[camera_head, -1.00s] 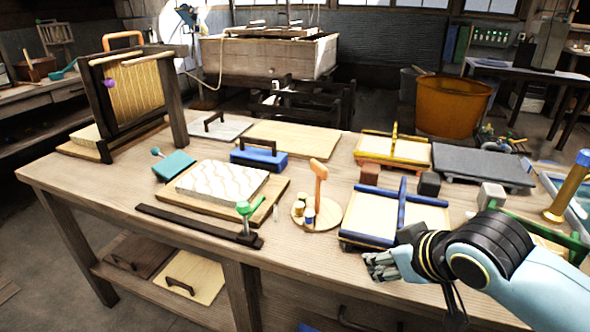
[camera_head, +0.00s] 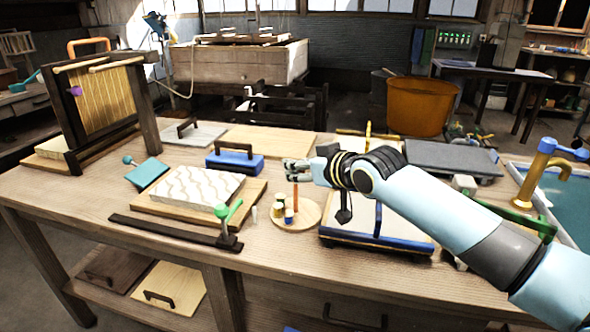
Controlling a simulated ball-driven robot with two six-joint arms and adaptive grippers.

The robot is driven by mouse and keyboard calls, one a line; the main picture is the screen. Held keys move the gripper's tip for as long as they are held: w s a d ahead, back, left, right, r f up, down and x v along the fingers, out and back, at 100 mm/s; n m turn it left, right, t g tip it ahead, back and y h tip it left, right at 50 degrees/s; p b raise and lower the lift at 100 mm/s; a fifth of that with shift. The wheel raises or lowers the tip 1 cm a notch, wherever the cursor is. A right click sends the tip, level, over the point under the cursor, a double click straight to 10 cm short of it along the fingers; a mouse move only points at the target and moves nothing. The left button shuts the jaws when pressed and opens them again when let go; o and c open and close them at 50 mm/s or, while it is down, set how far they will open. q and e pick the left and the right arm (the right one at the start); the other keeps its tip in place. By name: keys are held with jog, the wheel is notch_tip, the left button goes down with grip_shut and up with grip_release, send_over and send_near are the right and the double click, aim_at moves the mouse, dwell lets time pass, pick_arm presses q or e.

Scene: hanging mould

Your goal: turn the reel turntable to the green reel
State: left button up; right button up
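The reel turntable (camera_head: 312,212) is a round pale wooden disc on the bench with an orange upright post (camera_head: 295,192). Small reels stand on its left side, a yellowish one (camera_head: 279,209) and a blue one (camera_head: 289,217) among them. I cannot make out a green reel. My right gripper (camera_head: 287,171) is over the turntable, at the top of the orange post, and hides the post's head. I cannot tell whether its fingers are closed on the post or touch it. My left gripper is not in view.
A blue-framed tray (camera_head: 375,240) lies right of the turntable, under my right arm. A green-handled lever (camera_head: 228,210) on a dark rail and a patterned block (camera_head: 195,187) on a board are to the left. A blue box (camera_head: 234,162) stands behind.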

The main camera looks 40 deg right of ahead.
jog(key=shift+x, duration=1.1)
jog(key=shift+c, duration=0.2)
grip_shut()
